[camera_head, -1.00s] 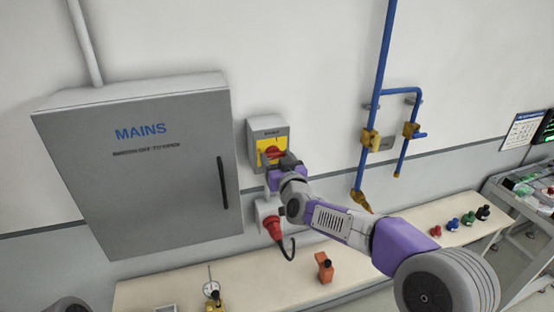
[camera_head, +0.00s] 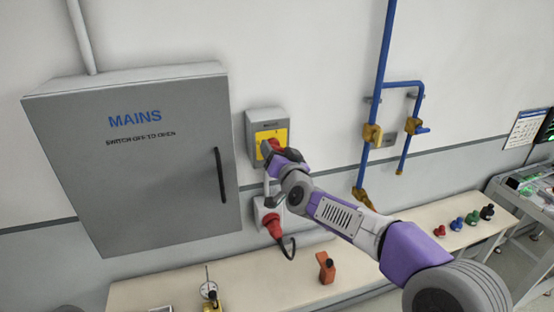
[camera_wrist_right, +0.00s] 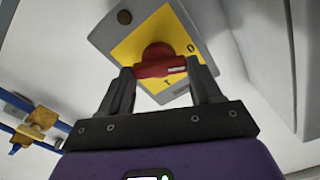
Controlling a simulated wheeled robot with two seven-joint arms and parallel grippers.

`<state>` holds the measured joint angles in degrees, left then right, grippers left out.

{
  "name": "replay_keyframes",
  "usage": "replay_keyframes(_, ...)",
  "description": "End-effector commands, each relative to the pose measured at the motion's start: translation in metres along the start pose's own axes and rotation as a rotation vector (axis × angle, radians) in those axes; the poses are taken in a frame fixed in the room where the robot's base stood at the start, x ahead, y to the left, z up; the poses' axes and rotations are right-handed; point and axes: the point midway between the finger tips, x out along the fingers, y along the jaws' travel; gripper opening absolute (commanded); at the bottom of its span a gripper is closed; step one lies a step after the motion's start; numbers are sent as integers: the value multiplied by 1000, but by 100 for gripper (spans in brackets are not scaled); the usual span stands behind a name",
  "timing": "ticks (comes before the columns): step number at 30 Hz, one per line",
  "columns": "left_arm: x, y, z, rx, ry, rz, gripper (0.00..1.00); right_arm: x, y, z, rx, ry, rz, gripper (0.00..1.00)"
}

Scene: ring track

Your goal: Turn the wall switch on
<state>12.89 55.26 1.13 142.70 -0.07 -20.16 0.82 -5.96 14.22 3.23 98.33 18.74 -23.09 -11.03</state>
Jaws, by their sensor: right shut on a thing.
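The wall switch (camera_head: 253,130) is a grey box with a yellow face and a red rotary knob (camera_head: 268,148). In the right wrist view the knob (camera_wrist_right: 158,62) lies between the two dark fingers of my right gripper (camera_wrist_right: 161,78). My right gripper (camera_head: 277,155) is shut on the knob and covers the lower right of the switch face in the head view. An O and an I are printed on the yellow face (camera_wrist_right: 132,48). The knob's white mark points to the right in the wrist view, between the two signs. My left gripper is not in view.
A grey MAINS cabinet (camera_head: 135,170) with a dark handle stands close left of the switch. A red plug (camera_head: 273,225) sits in a socket just below my gripper. Blue pipes (camera_head: 383,70) with yellow valves run to the right. A bench (camera_head: 255,270) with small items stands below.

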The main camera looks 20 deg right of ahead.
Motion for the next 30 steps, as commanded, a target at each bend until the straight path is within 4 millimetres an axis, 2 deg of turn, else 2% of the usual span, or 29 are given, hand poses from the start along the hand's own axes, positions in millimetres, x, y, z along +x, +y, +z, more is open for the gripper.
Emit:
replay_keyframes(1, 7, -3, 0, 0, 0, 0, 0, 0, 1, 2, 47, 1, -1, 33)
replay_keyframes(12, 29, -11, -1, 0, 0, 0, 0, 0, 2, 2, 399, 1, -1, 33)
replay_keyframes(30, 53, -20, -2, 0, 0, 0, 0, 0, 4, 2, 924, 1, 0, 33)
